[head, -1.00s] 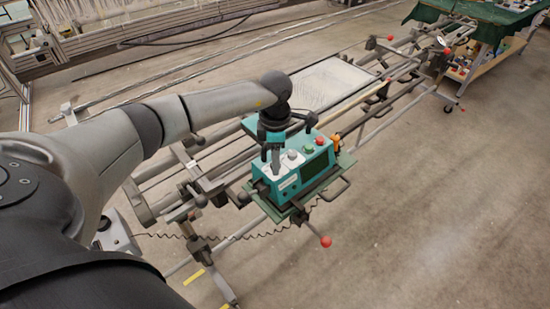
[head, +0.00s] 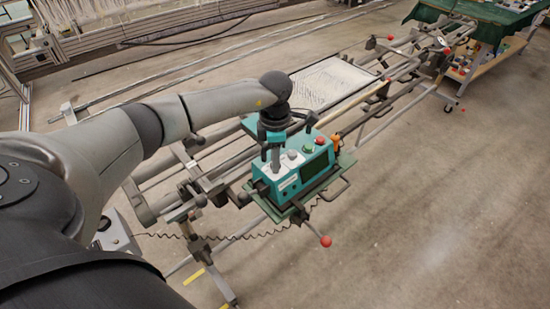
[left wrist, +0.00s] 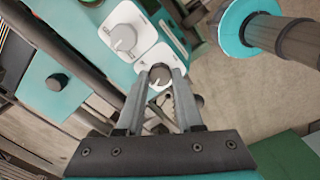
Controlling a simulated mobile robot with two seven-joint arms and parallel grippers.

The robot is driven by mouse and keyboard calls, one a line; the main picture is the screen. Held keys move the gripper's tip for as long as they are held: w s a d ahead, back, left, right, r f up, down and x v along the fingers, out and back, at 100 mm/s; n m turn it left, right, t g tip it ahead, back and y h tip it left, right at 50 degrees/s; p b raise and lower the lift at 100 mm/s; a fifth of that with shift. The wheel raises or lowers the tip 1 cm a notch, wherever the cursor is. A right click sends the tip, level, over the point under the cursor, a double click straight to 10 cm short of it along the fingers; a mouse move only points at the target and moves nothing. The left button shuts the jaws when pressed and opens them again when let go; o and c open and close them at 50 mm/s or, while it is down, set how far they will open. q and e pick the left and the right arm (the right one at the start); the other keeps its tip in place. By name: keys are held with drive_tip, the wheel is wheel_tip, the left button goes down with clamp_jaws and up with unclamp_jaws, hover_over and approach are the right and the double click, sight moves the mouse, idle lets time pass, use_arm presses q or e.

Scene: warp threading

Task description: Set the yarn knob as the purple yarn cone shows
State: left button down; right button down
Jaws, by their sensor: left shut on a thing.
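A teal control box (head: 313,173) with a dark screen stands on a bracket at the near end of the grey metal frame. My left gripper (head: 275,167) points down at its top. In the left wrist view my left gripper (left wrist: 160,78) is shut on a grey knob (left wrist: 160,73) on a white plate, its top showing between the fingertips. A second grey knob (left wrist: 123,37) on its own white plate is just beyond, free of the fingers. I cannot make out a purple yarn cone. My right gripper is not in view.
The box also carries a red button (head: 320,140) and a green button. A red-ended lever (head: 325,241) sticks out below it. The long frame (head: 390,85) runs to the back right, near a green-covered cart (head: 440,12). The floor at right is clear.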

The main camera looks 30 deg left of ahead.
use_arm(q)
drive_tip(key=n, duration=0.4)
drive_tip(key=shift+r, duration=0.1)
drive_tip(key=shift+n+p, duration=0.45)
drive_tip(key=shift+n, duration=1.45)
drive_tip(key=c, duration=0.8)
unclamp_jaws()
drive_tip(key=shift+c, duration=0.2)
wheel_tip(320, 180, up, 15)
drive_tip(key=shift+b, duration=0.35)
